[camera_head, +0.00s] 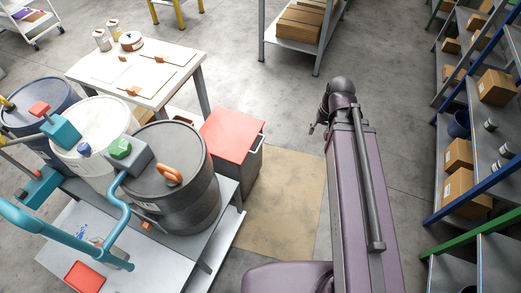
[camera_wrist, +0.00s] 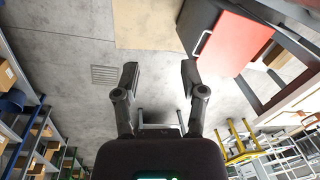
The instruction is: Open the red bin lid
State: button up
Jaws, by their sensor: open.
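The red bin lid (camera_head: 232,134) lies flat and closed on a grey box-shaped bin (camera_head: 245,175) on the floor, just right of the drum stand. A pale handle shows on the bin's right side. In the wrist view the red lid (camera_wrist: 236,42) is at the upper right, with the handle (camera_wrist: 202,42) along its left edge. My gripper (camera_wrist: 158,80) is open and empty, its two fingers apart over bare floor, to the lower left of the lid in that view. In the head view the gripper is mostly hidden behind my arm, right of the bin and apart from it.
Several drums, including a dark one (camera_head: 178,205), stand on a metal stand left of the bin. A white table (camera_head: 150,60) stands behind. Shelves with boxes (camera_head: 495,88) line the right side. A tan floor patch (camera_head: 285,205) and bare floor lie between.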

jog(key=w+a+f+t+y+b, duration=0.1)
jog(key=w+a+f+y+b, duration=0.15)
jog(key=f+b, duration=0.6)
jog(key=w+a+f+m+y+b, duration=0.15)
jog(key=w+f+b, duration=0.25)
jog(key=f+b, duration=0.4)
jog(key=w+a+f+t+y+b, duration=0.1)
jog(key=w+a+f+y+b, duration=0.2)
jog(key=f+b, duration=0.55)
jog(key=m+t+y+b, duration=0.25)
jog(key=y+b, duration=0.35)
jog(key=b, duration=2.3)
send_near(260, 144)
jog(key=s+d, duration=0.2)
jog(key=d, duration=0.2)
jog(key=shift+w+a+f+t, duration=0.2)
jog(key=shift+t, duration=0.15)
jog(key=b+x, duration=0.2)
jog(key=x, duration=1.1)
jog(key=shift+w+a+r+b, duration=0.1)
jog(key=shift+a+b, duration=0.3)
jog(key=shift+a, duration=0.05)
grip_shut()
